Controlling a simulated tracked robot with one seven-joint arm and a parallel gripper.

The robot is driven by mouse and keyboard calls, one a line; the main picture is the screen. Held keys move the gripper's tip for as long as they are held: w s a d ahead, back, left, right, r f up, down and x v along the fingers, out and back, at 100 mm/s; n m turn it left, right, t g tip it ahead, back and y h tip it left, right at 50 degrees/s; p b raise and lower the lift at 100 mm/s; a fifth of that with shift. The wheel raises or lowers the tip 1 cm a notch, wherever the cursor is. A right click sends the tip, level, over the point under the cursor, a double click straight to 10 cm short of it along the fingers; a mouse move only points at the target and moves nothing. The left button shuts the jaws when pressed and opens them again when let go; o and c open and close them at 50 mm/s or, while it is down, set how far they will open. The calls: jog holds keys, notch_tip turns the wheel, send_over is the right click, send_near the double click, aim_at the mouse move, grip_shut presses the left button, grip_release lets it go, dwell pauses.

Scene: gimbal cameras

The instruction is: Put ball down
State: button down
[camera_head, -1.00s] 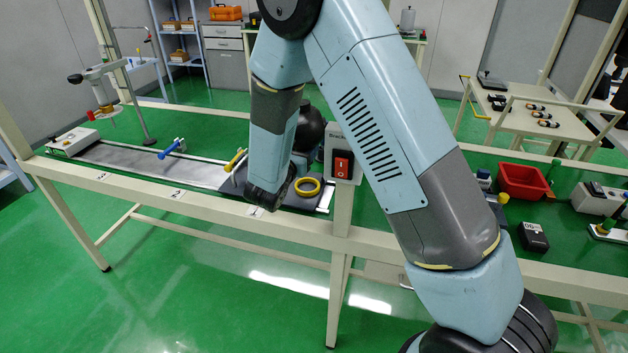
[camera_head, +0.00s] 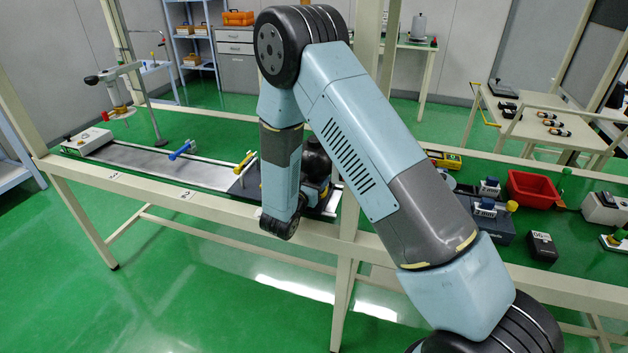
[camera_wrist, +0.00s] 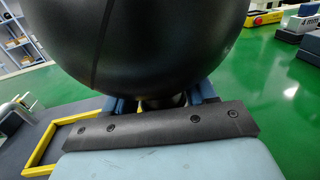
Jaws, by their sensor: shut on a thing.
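A large black ball (camera_wrist: 155,45) fills the upper middle of the wrist view. My gripper (camera_wrist: 162,100) is shut on it, with a blue finger showing on each side under the ball. In the head view the dark ball (camera_head: 316,157) shows partly behind my forearm, above the right end of the long bench track. A yellow frame (camera_wrist: 40,150) lies on a dark plate at the lower left of the wrist view. In the head view my arm hides most of that spot. I cannot tell whether the ball touches anything below it.
The track (camera_head: 165,168) runs left along the bench, with a blue clamp (camera_head: 181,150) and a yellow clamp (camera_head: 245,160). A bench post stands close to my forearm. At right are a red bin (camera_head: 533,188) and a black box (camera_head: 541,247).

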jog(key=shift+s+f, duration=0.1)
jog(key=shift+f, duration=0.35)
jog(key=shift+c, duration=1.7)
grip_release()
jog(key=v, duration=1.2)
jog(key=shift+r, duration=0.15)
